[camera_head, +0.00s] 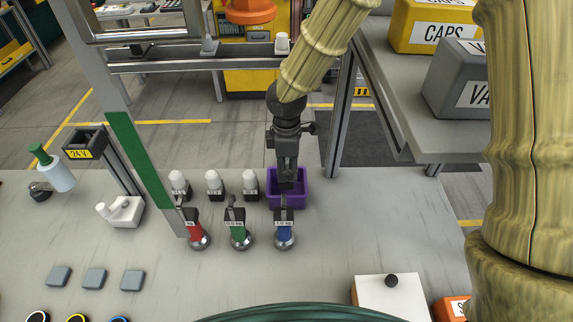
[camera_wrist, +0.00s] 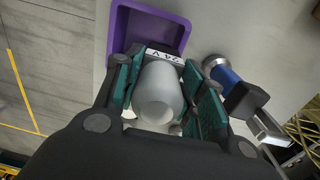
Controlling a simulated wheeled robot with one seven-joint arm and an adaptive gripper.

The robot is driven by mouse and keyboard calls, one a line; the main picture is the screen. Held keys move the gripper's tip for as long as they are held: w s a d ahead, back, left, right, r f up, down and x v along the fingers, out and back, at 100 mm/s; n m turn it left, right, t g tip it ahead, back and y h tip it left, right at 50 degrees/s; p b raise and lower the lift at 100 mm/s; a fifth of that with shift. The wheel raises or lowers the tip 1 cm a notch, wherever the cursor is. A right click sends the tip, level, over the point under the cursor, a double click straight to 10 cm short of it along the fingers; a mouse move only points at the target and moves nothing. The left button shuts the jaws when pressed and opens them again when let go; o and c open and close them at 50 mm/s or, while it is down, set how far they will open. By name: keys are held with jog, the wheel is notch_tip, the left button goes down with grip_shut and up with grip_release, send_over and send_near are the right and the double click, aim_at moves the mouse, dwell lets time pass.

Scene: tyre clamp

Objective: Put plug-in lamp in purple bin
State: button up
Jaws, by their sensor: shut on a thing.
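My gripper (camera_head: 287,172) points down at the purple bin (camera_head: 303,200) on the grey table. In the wrist view my gripper (camera_wrist: 168,82) is shut on the plug-in lamp (camera_wrist: 160,95), which has a frosted white bulb and a dark base marked 24 V. The purple bin (camera_wrist: 119,28) lies just beyond the lamp, and the lamp's base overlaps its interior in the picture. I cannot tell how high above the bin floor the base is. In the head view the held lamp is mostly hidden by my gripper.
Several similar objects stand left of the bin, including a white-topped lamp (camera_head: 250,183). Weights in red (camera_head: 195,234), green (camera_head: 238,234) and blue (camera_head: 284,234) stand in front, the blue one close to the bin. A grey shelf (camera_head: 400,100) is at right.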

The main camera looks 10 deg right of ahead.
jog(key=shift+f, duration=0.15)
jog(key=shift+f, duration=0.1)
jog(key=shift+f, duration=0.3)
jog(key=shift+f, duration=0.2)
jog(key=o, duration=1.3)
jog(key=shift+r, duration=0.6)
jog(key=r+b, duration=0.1)
jog(key=r, duration=0.7)
jog(key=r+b, duration=0.1)
jog(key=r, duration=0.3)
jog(key=shift+s+a+b, duration=0.1)
jog(key=shift+s+b, duration=0.15)
jog(key=shift+b, duration=0.1)
